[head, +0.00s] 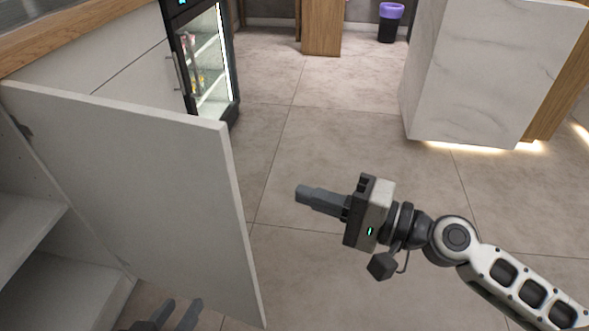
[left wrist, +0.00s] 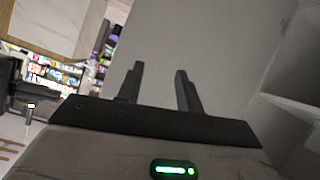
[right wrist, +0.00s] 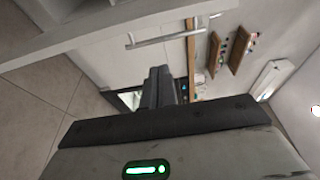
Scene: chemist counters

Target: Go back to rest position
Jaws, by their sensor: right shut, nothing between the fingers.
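My right gripper (head: 303,194) hangs in front of me over the tiled floor, pointing left in the head view. Its fingers are together with nothing between them; they also show closed in the right wrist view (right wrist: 158,82). My left gripper (head: 178,313) shows only by its finger ends at the bottom edge of the head view, beside the foot of an open cabinet door. In the left wrist view (left wrist: 160,83) its fingers stand apart and empty, with a pale panel behind them. Most of the left arm is hidden.
The open white cabinet door (head: 150,190) stands at the left, with shelves (head: 25,240) behind it. A glass-fronted fridge (head: 208,62) is beyond it. A marble counter (head: 485,75) is at the back right, and a dark bin (head: 388,28) is far back. The middle floor is clear.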

